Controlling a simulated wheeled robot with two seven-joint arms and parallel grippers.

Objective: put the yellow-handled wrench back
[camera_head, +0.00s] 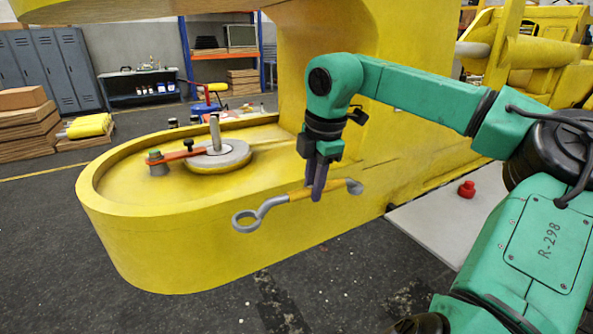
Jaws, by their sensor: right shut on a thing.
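The yellow-handled wrench (272,203) is metal, with a ring end at the lower left and another end at the right. My right gripper (317,194) points down and is shut on it near the handle's right part. The wrench hangs nearly level, in front of the side wall of the yellow boom part (170,248). A part of the handle is hidden behind the fingers. My left gripper does not show.
On the boom part's recessed top stand a round disc with a pin (218,158) and an orange-handled tool (178,157). A red knob-like object (466,189) sits on a light plate (440,222) at right. Cardboard boxes (25,125) and lockers (50,70) stand far left.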

